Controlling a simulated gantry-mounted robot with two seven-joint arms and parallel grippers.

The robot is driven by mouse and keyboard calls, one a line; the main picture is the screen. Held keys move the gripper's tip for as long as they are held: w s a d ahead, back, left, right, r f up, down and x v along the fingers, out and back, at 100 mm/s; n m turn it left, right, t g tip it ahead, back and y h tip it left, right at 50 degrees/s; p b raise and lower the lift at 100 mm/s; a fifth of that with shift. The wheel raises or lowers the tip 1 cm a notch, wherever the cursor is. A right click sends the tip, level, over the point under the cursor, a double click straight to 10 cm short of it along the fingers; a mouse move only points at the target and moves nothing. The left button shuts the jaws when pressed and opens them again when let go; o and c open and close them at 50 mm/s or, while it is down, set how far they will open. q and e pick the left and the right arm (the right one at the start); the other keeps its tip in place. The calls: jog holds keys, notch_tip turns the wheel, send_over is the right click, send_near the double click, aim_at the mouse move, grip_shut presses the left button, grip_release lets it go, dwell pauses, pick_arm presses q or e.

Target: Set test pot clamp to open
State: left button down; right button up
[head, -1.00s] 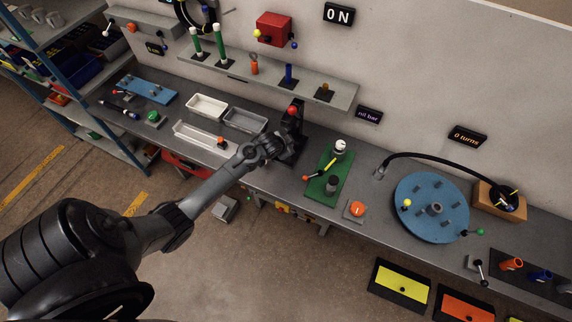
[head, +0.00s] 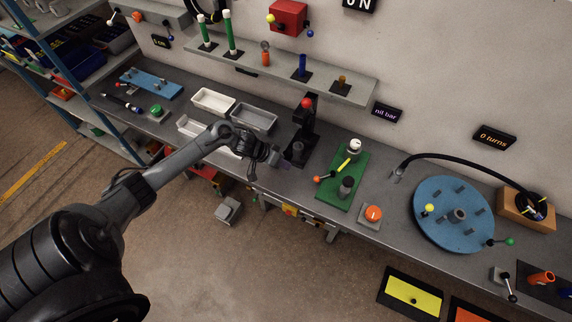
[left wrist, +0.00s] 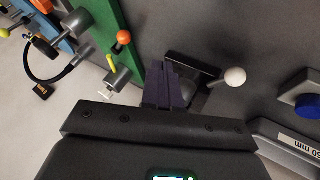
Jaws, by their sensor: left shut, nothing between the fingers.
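My left gripper (head: 279,160) is shut and empty, over the bench's front edge just left of a black stand with a red ball (head: 306,103). Its dark purple fingers (left wrist: 170,88) meet in the left wrist view. A grey round part (head: 298,147) sits at the foot of the stand. No label shows which part is the test pot clamp. My right gripper is not in view.
An orange button (head: 373,213) lies right of the green board. Grey tray (head: 252,117) and white tray (head: 213,100) stand behind my left wrist. A shelf (head: 355,91) overhangs the back. A white ball (left wrist: 235,77) is close right of the fingers in the wrist view.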

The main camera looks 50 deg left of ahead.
pick_arm(q)
jog(key=b+x, duration=0.1)
jog(key=x, duration=0.7)
jog(key=shift+w+d+r, duration=0.15)
jog(key=shift+w+d, duration=0.05)
jog(key=shift+d, duration=0.3)
jog(key=shift+w+d+r, duration=0.15)
jog(key=shift+d+r, duration=0.05)
jog(key=shift+d, duration=0.35)
jog(key=shift+w+d+r+p, duration=0.1)
jog(key=shift+w+d+p, duration=0.1)
jog(key=shift+d, duration=0.2)
jog(key=shift+w+d+p, duration=0.1)
jog(key=shift+d+p, duration=0.1)
jog(key=shift+d, duration=0.25)
